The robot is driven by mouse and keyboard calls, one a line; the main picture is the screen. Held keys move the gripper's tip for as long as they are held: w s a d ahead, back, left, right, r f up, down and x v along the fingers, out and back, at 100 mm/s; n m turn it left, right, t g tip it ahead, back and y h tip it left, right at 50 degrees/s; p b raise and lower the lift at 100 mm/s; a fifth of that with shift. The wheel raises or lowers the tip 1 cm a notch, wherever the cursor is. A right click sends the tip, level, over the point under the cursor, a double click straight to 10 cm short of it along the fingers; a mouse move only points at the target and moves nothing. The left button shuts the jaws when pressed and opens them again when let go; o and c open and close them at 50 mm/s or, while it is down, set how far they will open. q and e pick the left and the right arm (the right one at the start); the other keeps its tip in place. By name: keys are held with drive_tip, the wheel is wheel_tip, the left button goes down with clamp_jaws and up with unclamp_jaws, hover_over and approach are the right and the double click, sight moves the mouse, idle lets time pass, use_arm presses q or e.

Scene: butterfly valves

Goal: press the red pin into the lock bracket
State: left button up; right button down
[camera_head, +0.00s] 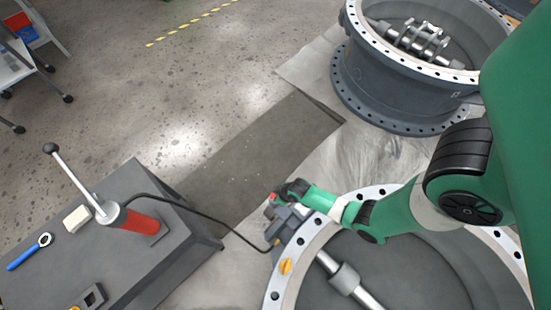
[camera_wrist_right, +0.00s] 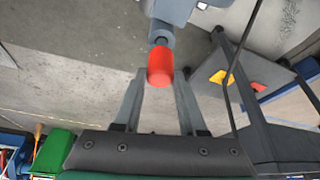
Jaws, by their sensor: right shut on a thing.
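The red pin (camera_wrist_right: 160,67) lies between the fingers of my right gripper (camera_wrist_right: 160,78) in the right wrist view, and the gripper is shut on it. The pin's metal shaft meets a grey cylindrical part of the lock bracket (camera_wrist_right: 174,10); how deep it sits I cannot tell. In the head view my right gripper (camera_head: 281,191) is at the left rim of the near valve (camera_head: 287,251), over the grey bracket (camera_head: 283,219). Only a small bit of the pin's red (camera_head: 273,196) shows there. My left gripper is not in view.
A dark bench (camera_head: 150,262) at lower left holds a red hand pump (camera_head: 139,222), a blue-handled wrench (camera_head: 27,254) and a white block (camera_head: 77,219). A black hose (camera_head: 205,214) runs from the pump side to the near valve. Another valve (camera_head: 385,95) stands behind.

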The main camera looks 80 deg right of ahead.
drive_tip(key=shift+f+b, duration=1.35)
drive_tip(key=shift+f, duration=0.25)
unclamp_jaws()
drive_tip(key=shift+r, duration=0.1)
wheel_tip(320, 180, up, 6)
drive_tip(key=p, duration=0.6)
